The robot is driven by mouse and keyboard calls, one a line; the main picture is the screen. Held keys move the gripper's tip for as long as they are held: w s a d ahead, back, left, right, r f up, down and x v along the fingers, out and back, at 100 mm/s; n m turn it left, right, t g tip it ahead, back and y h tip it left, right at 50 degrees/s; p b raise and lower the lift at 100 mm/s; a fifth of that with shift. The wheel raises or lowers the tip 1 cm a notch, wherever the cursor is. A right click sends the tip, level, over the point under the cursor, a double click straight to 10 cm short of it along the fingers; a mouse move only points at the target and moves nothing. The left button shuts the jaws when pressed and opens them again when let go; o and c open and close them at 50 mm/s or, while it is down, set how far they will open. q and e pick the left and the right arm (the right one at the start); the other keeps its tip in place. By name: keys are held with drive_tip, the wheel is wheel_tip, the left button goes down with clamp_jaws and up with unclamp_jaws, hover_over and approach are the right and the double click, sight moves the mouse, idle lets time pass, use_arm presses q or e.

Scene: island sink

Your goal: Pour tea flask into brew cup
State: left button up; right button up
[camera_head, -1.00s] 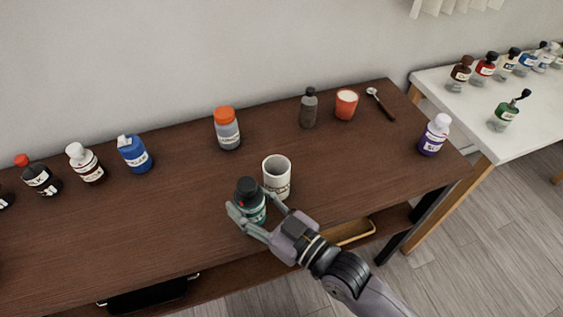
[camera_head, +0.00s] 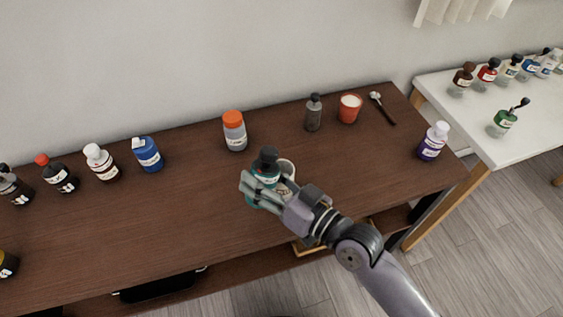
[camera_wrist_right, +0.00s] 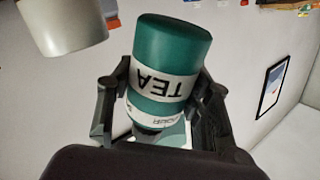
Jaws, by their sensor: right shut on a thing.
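The tea flask is a green bottle with a black cap and a white TEA label; it shows in the head view (camera_head: 267,171) and large in the right wrist view (camera_wrist_right: 168,62). My right gripper (camera_head: 262,188) is shut on it, with a finger on each side in the wrist view (camera_wrist_right: 165,95). The brew cup, a white cup (camera_head: 287,168), stands on the dark table just behind and right of the flask, partly hidden by flask and gripper. It also shows at the upper left of the wrist view (camera_wrist_right: 68,25). My left gripper is not in view.
An orange-capped jar (camera_head: 235,132) stands behind the cup. A purple bottle (camera_head: 431,145) stands at the right end. Several bottles line the left.

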sight(270, 165)
drive_tip(key=shift+w+d+r+m, duration=0.25)
drive_tip(key=shift+w+m, duration=0.2)
drive_tip(key=shift+m, duration=0.15)
drive_tip(key=shift+w+d+r+m+p, duration=0.25)
drive_tip(key=shift+w+m+p, duration=0.2)
drive_tip(key=shift+m+p, duration=0.25)
drive_tip(key=shift+w+d+r+m+g+p, duration=0.15)
drive_tip(key=shift+r+m+g+p, duration=0.2)
drive_tip(key=shift+m+p, duration=0.3)
idle(1.0)
drive_tip(key=shift+r+m+g+p, duration=0.25)
drive_tip(key=shift+m+p, duration=0.5)
drive_tip(key=shift+m, duration=0.1)
idle(0.4)
drive_tip(key=shift+f+m, duration=0.45)
drive_tip(key=shift+m, duration=0.25)
idle(0.6)
